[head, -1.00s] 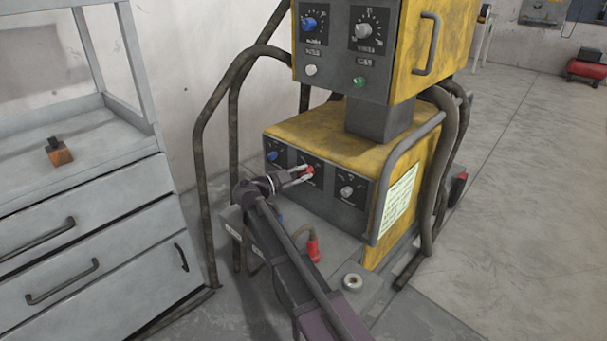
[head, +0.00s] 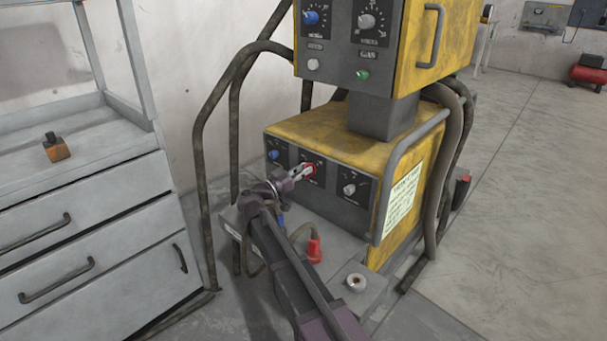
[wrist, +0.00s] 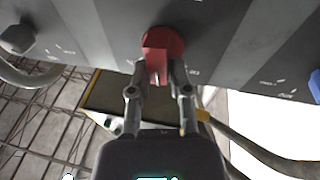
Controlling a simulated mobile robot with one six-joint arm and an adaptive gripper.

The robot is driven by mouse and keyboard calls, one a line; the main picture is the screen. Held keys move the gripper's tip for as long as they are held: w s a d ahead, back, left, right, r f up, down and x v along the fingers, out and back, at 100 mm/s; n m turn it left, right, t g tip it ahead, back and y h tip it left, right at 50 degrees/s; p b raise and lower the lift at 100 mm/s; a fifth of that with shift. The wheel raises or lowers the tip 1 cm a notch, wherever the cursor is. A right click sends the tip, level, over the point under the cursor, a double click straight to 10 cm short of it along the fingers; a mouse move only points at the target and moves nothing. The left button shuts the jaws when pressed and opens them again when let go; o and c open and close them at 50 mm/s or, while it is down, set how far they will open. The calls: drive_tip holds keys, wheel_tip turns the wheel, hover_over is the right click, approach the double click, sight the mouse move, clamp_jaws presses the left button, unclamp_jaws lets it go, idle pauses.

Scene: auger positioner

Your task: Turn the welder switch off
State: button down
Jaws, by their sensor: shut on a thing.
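The welder (head: 345,135) is a yellow machine with a dark front panel. Its red switch knob (head: 308,167) is in the middle of the lower panel, between a blue knob (head: 273,155) and a grey knob (head: 349,189). My gripper (head: 301,171) reaches it from the front left and partly covers it. In the wrist view, the red knob (wrist: 162,45) is at the top middle. The two fingertips of my gripper (wrist: 160,75) are closed on its raised grip from both sides. The markings around the red knob are too small to read.
An upper yellow unit (head: 430,50) with its own knobs stands above the welder. Bent pipes and hoses (head: 205,150) run on both sides. A red plug (head: 314,249) and a metal ring (head: 356,282) are below my gripper. A grey drawer cabinet (head: 90,225) stands left.

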drive_tip(key=shift+w+a+n+t+y+b, duration=0.15)
drive_tip(key=shift+n+t, duration=0.3)
drive_tip(key=shift+n, duration=0.75)
drive_tip(key=shift+n+t+y+b, duration=0.25)
drive_tip(key=shift+n+t, duration=0.2)
drive_tip(key=shift+n, duration=0.75)
drive_tip(key=c, duration=0.6)
unclamp_jaws()
drive_tip(key=shift+f, duration=0.1)
drive_tip(key=shift+m, duration=0.4)
